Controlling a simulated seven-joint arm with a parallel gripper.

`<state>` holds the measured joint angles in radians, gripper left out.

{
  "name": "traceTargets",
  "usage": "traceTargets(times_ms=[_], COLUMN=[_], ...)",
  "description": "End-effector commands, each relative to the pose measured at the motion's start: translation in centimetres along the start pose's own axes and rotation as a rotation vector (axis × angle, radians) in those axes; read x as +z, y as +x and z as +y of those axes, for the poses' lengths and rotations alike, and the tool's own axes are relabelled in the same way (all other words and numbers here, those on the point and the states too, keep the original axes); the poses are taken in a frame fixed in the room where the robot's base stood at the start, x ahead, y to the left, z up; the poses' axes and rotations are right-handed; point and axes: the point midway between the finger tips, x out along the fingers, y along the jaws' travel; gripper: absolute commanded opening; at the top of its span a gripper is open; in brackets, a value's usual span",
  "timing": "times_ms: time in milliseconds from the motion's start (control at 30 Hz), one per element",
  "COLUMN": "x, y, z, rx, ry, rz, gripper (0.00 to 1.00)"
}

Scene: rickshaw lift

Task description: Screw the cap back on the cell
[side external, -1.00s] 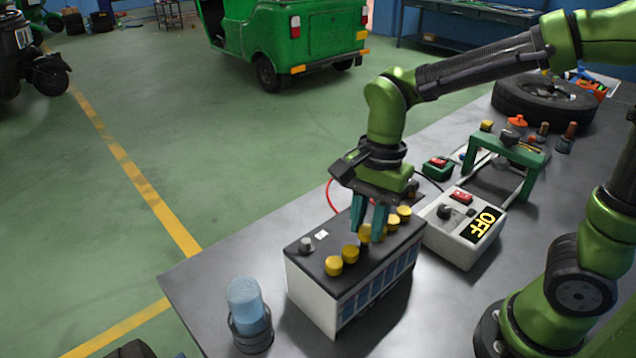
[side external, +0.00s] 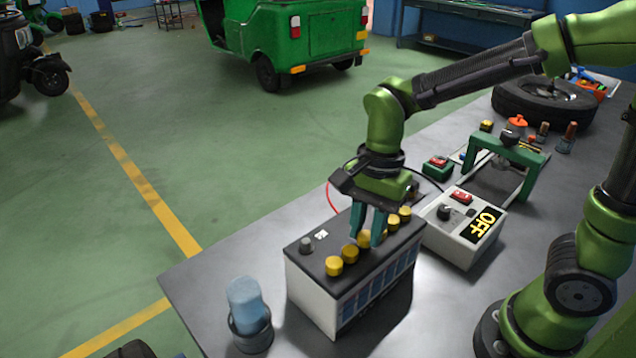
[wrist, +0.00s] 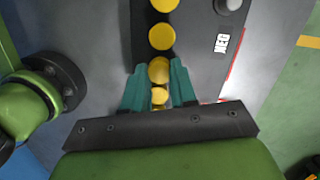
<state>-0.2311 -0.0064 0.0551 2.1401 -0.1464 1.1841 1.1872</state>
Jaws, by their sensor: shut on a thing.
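The battery (side external: 313,290), white-sided with a dark top, stands on the bench and carries a row of round yellow caps. My gripper (side external: 368,240) points down over the middle of the row. Its teal fingers are shut on one yellow cap (side external: 364,239), which sits in line with the others at about their height. The fingers partly hide the cap and its opening, so I cannot tell how tightly it is seated. The wrist view shows the held cap (wrist: 158,70) between the fingertips, with neighbouring caps (wrist: 161,37) ahead and behind.
A grey terminal post (side external: 306,244) stands on the battery's left corner. A blue-topped container (side external: 246,300) stands to the left. A white box (side external: 460,235) marked OFF and a green frame (side external: 532,180) are to the right. Bare bench lies in front of the battery.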

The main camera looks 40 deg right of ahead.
Motion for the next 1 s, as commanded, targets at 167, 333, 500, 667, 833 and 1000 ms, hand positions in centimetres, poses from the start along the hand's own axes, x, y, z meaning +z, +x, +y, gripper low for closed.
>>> traceTargets(times_ms=[167, 333, 500, 667, 833, 1000], x=[-0.03, -0.06, -0.06, -0.06, -0.06, -0.06], y=[0.28, 0.42, 0.4, 0.4, 0.39, 0.39], z=[0.03, 0.03, 0.03, 0.02, 0.02, 0.02], rx=[0.002, 0.001, 0.001, 0.001, 0.0, 0.0], ry=[0.001, 0.001, 0.0, 0.0, 0.0, 0.0], rz=[0.0, 0.0, 0.0, 0.0, 0.0, 0.0], gripper=[0.07, 0.07, 0.37, 0.56, 0.56, 0.69])
